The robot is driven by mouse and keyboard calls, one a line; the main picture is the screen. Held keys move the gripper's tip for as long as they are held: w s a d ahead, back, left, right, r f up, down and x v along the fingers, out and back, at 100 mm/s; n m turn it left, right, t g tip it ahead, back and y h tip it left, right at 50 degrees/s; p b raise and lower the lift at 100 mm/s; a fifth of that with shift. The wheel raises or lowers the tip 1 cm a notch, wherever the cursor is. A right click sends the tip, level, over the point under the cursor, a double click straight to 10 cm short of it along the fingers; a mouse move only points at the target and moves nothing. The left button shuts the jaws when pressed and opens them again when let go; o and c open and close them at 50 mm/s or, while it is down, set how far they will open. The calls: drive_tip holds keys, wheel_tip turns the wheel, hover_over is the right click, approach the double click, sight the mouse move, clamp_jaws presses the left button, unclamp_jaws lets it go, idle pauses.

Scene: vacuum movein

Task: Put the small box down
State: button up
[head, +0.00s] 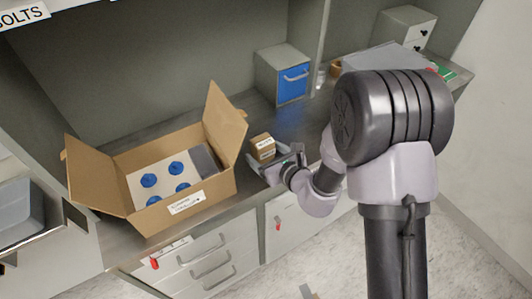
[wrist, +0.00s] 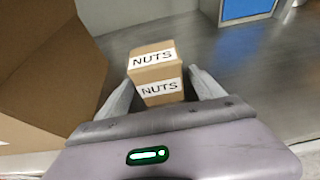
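The small box (head: 262,147) is brown cardboard with white labels. In the wrist view the small box (wrist: 157,75) shows two labels reading NUTS, and it stands between the two fingers. My gripper (head: 272,163) is low over the counter, just right of the large open carton.
A large open carton (head: 222,187) with a white insert and several blue round parts stands left of my gripper. A grey cabinet with a blue drawer front (head: 293,84) stands at the back. Grey counter (head: 238,97) is clear between them. Drawers (head: 205,262) are below.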

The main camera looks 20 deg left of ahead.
drive_tip(key=shift+s+d+r, duration=0.1)
drive_tip(key=shift+d+r, duration=0.05)
drive_tip(key=shift+r, duration=0.15)
drive_tip(key=p+v, duration=0.3)
drive_tip(key=v, duration=0.9)
drive_tip(key=s+a+r+n+g+y, duration=0.3)
drive_tip(key=s+r+n+g, duration=0.4)
drive_tip(key=s+r+n, duration=0.6)
drive_tip(key=s+d+r+n+t+h, duration=0.1)
drive_tip(key=d+n+h, duration=0.3)
drive_tip(key=d, duration=0.6)
drive_tip(key=s+d+r+n+t+h, duration=0.2)
drive_tip(key=d+h, duration=0.5)
drive_tip(key=d, duration=0.4)
wheel_tip(320, 180, up, 2)
drive_tip(key=n+t, duration=0.1)
drive_tip(key=n, duration=0.1)
drive_tip(key=shift+s+d+r+n, duration=0.2)
drive_tip(key=shift+n, duration=0.1)
